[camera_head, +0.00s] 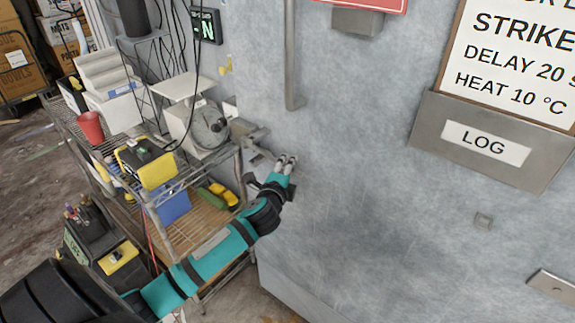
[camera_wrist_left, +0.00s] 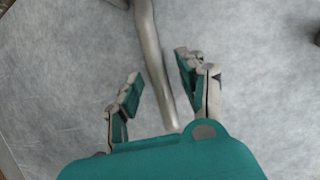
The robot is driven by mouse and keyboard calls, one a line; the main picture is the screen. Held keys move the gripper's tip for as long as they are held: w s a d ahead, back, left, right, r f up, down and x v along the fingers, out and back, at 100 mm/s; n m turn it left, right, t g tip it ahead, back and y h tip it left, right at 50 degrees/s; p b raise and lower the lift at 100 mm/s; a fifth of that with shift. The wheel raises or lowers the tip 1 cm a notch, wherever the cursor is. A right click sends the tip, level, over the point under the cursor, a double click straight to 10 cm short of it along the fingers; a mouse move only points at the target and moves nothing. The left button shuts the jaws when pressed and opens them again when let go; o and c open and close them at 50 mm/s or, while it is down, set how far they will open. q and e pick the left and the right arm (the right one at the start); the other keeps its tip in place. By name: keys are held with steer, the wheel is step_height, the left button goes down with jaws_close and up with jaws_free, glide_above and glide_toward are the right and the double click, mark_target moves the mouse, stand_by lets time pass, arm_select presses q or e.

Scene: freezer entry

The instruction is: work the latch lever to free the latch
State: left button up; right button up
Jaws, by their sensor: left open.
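My left gripper (camera_head: 288,163) reaches in from the lower left, close to the pale grey metal door. Its two fingers are apart. In the left wrist view the left gripper (camera_wrist_left: 158,88) has a smooth metal bar (camera_wrist_left: 154,60), which looks like the latch lever, running down from the top edge between its open fingers. The bar lies nearer the right finger; I cannot tell whether it touches. In the head view grey latch hardware (camera_head: 252,134) shows just beyond the gripper at the door's left edge, partly hidden. My right gripper is not in view.
A vertical metal handle (camera_head: 291,55) stands on the door above the gripper. A wire shelf cart (camera_head: 150,190) with a scale (camera_head: 208,126) and a yellow-topped box (camera_head: 147,163) stands close left of the arm. A log holder (camera_head: 485,142) hangs at right; the lower door is mostly bare.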

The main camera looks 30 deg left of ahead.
arm_select(q)
steer(key=shift+w, duration=0.2)
jaws_close()
steer(key=shift+s+a+f, duration=0.1)
steer(key=shift+f, duration=0.05)
stand_by(0.3)
